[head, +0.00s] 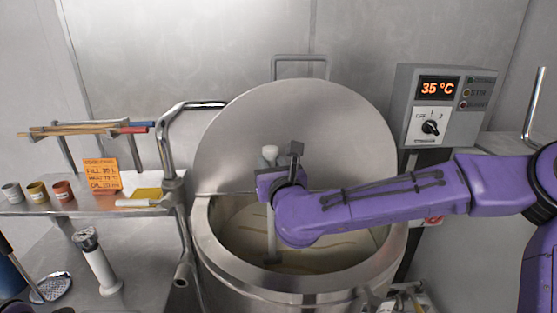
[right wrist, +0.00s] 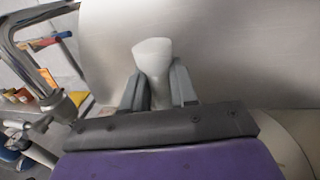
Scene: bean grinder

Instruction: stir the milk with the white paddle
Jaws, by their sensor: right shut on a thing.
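The white paddle (head: 271,235) stands upright in the steel vat (head: 215,250), its lower end at the milk (head: 330,250). The milk is pale cream with faint tan streaks. My right gripper (head: 272,178) is over the vat's opening, shut on the paddle's upper part. In the right wrist view, the paddle's rounded white top (right wrist: 152,55) rises between the two grey fingers of my right gripper (right wrist: 158,92). My purple forearm hides part of the milk and rim. My left gripper does not show.
The vat's round lid (head: 300,120) stands open behind. A control box (head: 437,105) reading 35 °C is at right. A bent steel pipe (head: 165,135) rises at left.

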